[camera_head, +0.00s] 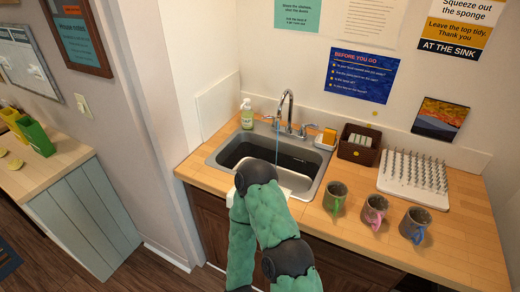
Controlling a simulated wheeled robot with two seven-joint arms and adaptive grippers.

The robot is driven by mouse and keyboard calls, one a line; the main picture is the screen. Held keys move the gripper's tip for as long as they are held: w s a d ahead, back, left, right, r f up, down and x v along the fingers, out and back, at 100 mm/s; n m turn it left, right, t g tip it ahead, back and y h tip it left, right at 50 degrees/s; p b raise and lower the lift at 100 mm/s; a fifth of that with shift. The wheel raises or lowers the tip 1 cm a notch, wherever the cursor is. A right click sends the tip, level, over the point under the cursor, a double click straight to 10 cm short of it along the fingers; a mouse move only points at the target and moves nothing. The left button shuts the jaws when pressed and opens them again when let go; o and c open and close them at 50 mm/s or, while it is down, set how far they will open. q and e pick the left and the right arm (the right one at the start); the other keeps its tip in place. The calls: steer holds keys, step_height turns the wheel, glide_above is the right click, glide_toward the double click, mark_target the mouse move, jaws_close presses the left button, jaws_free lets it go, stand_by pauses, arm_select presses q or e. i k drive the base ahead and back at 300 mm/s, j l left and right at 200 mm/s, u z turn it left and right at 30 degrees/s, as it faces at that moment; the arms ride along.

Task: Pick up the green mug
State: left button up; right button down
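The green mug (335,194) stands upright on the wooden counter, just right of the sink's front right corner. Its body is grey-green and its green handle points down toward the front edge. A mug with a pink handle (374,210) and a mug with a blue handle (414,223) stand in a row to its right. One of my arms, green padded with black joints, rises from the bottom middle, left of the green mug and apart from it. I cannot tell which arm it is. Neither gripper shows.
The sink (230,150) with its tap (285,105) lies behind my arm, which hides part of it. A dark basket (359,144) and a white spiked drying rack (414,178) stand behind the mugs. Bare counter (465,240) lies to the right.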

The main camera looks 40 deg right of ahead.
mark_target(336, 193)
steer(key=z, duration=2.15)
